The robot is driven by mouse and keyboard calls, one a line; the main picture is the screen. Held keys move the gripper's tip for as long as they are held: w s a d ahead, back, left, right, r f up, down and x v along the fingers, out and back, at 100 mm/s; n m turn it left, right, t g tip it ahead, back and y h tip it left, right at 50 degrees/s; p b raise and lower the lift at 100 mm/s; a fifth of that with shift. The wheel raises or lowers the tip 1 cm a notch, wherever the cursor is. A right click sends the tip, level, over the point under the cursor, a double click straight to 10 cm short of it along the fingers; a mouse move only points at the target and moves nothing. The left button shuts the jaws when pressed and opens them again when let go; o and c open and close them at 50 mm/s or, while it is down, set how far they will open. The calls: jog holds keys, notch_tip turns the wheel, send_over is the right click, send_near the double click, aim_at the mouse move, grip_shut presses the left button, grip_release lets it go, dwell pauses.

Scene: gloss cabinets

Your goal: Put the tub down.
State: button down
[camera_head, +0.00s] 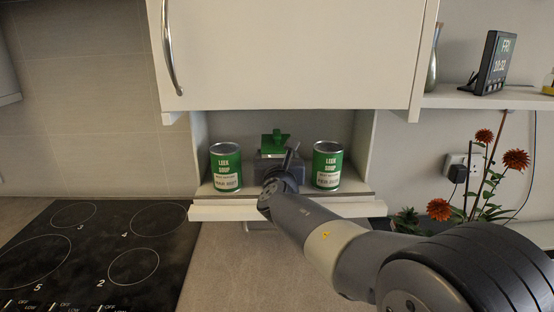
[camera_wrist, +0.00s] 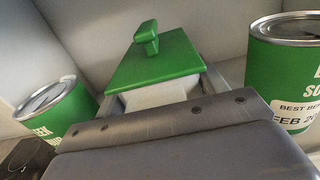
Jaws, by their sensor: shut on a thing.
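The tub (camera_head: 275,141) has a green lid with a green knob and a pale body. It is in the open niche under the cabinet, between two green soup cans. In the wrist view the tub's lid (camera_wrist: 155,61) is slightly tilted in the picture, with the white body below. My gripper (camera_head: 276,157) reaches into the niche from the front and is shut on the tub, with a finger at each side of the body in the wrist view (camera_wrist: 160,92). The tub's base is hidden behind my gripper, so I cannot tell whether it touches the shelf.
A leek soup can (camera_head: 225,168) stands left of the tub and another can (camera_head: 327,165) stands right, both close to my gripper. The cabinet door (camera_head: 290,55) overhangs the niche. The shelf's front edge (camera_head: 235,212) lies below. A hob (camera_head: 95,250) is at the left.

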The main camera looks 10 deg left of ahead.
jog(key=shift+f, duration=0.1)
jog(key=shift+c, duration=1.2)
grip_release()
jog(key=shift+r, duration=0.25)
jog(key=b+v, duration=0.1)
jog(key=v, duration=1.1)
jog(key=shift+b, duration=0.35)
jog(key=shift+f, duration=0.1)
